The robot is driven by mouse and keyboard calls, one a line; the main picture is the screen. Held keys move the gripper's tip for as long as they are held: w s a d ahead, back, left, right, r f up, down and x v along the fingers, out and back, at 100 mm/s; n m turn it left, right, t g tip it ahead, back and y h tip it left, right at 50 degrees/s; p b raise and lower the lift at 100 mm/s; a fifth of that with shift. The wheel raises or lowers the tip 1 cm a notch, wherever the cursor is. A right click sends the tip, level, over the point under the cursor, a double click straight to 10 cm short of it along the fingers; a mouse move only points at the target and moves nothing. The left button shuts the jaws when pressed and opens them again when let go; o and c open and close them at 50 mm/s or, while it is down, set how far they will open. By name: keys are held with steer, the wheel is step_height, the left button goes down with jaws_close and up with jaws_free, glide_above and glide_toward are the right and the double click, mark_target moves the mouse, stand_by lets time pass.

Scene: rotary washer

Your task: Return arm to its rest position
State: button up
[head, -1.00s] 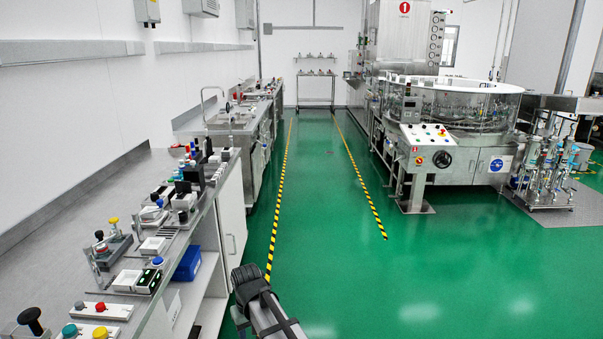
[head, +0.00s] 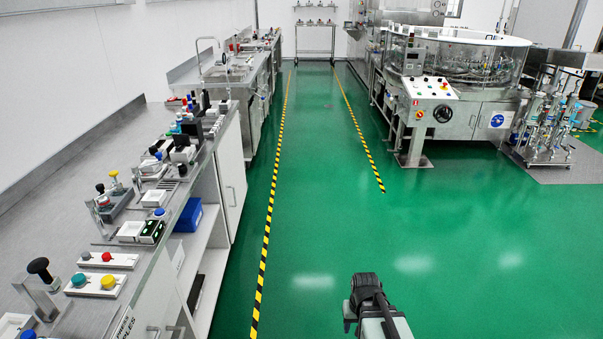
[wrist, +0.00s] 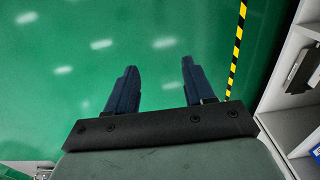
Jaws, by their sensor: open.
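My gripper (wrist: 157,85) shows in the wrist view with its two dark blue fingers apart and nothing between them. Green floor lies beyond the fingertips. In the head view my arm (head: 375,305) rises from the bottom edge, right of centre, over open green floor. It touches nothing that I can see. The fingers cannot be made out in the head view.
A steel workbench (head: 60,225) with buttons, switches and small devices runs along the left. A yellow-black floor stripe (head: 268,225) lies between it and my arm. The rotary washer (head: 455,65) with its control panel (head: 430,88) stands at the back right. The middle floor is clear.

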steer(key=s+f+g, duration=0.3)
steer(key=s+f, duration=0.7)
steer(key=s, duration=0.5)
steer(key=s+f+g, duration=0.3)
steer(key=s+f, duration=0.7)
steer(key=s, duration=0.5)
steer(key=shift+f+g, duration=0.25)
steer(key=shift+g, duration=0.15)
